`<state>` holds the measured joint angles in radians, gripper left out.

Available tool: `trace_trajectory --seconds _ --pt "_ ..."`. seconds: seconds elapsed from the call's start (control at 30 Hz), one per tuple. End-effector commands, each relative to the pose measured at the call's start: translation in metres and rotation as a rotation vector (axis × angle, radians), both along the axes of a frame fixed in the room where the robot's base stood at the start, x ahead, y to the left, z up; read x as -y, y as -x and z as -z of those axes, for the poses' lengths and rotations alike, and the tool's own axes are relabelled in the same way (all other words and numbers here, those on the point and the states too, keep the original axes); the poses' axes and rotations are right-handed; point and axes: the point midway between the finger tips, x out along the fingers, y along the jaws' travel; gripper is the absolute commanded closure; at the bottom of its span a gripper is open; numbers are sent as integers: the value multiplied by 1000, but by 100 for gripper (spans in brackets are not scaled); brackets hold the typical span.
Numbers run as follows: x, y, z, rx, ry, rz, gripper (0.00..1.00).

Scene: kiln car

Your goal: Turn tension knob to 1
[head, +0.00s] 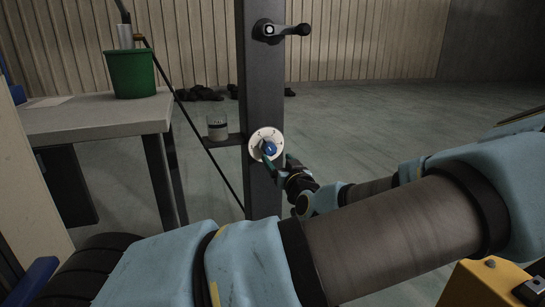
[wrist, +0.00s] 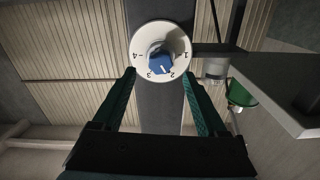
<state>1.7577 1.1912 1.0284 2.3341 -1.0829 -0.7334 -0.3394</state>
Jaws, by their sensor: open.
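The tension knob (wrist: 160,64) is blue and sits at the centre of a round white dial (wrist: 176,37) marked 1 to 4. A short white mark on the knob's lower edge points closest to 2. In the head view the knob (head: 269,147) and dial (head: 258,134) are on a dark upright post. My gripper (wrist: 158,74) is open, its two green fingers apart, one on each side below the knob in the wrist view. In the head view my gripper (head: 276,161) is close in front of the dial and partly covers its lower right. I cannot tell whether the fingers touch the knob.
A black lever handle (head: 281,31) is on the post (head: 260,85) above the dial. A small glass jar (head: 217,127) stands on a bracket left of the dial. A green bucket (head: 131,74) stands on a grey table (head: 80,118).

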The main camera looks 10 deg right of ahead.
Motion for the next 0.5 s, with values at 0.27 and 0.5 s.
trace_trajectory --seconds 0.27,0.5 --pt "-7 -46 2 -1 1 -2 25" --pt "-8 -59 1 -3 0 0 25"
